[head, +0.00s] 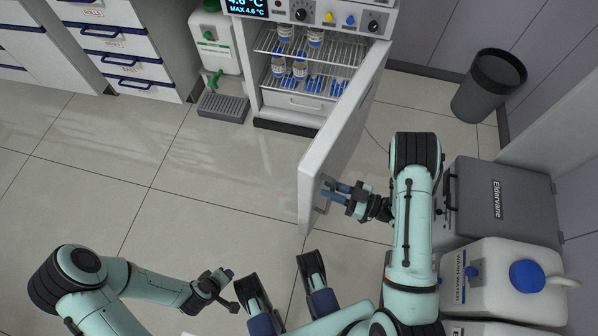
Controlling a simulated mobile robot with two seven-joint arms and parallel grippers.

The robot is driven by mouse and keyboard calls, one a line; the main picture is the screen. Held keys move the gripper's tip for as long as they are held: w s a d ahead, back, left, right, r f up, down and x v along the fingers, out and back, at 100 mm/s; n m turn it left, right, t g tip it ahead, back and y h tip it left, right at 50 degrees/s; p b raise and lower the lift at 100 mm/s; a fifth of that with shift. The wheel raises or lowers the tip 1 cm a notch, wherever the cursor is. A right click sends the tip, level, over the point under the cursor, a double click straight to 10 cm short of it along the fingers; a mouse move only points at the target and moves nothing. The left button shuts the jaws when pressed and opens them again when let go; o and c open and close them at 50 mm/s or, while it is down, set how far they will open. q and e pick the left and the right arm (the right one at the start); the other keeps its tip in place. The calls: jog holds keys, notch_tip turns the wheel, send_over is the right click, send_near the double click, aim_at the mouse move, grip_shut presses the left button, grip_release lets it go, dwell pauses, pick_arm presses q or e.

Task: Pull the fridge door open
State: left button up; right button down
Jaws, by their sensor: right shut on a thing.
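The fridge (253,85) stands at the top middle of the head view. Its white door (335,150) is swung wide open, hinged on the right side, so its free edge points toward me. My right gripper (330,191) is at the door's face near the free edge, shut on the door handle (323,199), which is partly hidden by the fingers. My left gripper (232,290) is low over the floor, well away from the door, with its fingers apart and empty.
Inside the fridge, wire shelves (340,55) hold several capped bottles (278,66). Right of my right arm stand a grey case (520,205) and a white container with a blue cap (500,280). A dark bin (488,85) stands at the back right. Floor left of the door is clear.

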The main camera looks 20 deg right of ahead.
jog(key=s+d, duration=0.4)
jog(key=d, duration=0.5)
jog(key=s+d+n+g+y, duration=0.1)
jog(key=s+d, duration=0.4)
jog(key=d, duration=0.4)
jog(key=s+d+g, duration=0.1)
jog(key=s+d, duration=0.3)
jog(key=d, duration=0.5)
jog(key=shift+s+d+n+y, duration=0.25)
jog(key=shift+s+n+y, duration=0.05)
jog(key=shift+s, duration=0.05)
jog(key=shift+f, duration=0.1)
jog(key=c, duration=1.1)
grip_release()
jog(key=shift+c, duration=0.2)
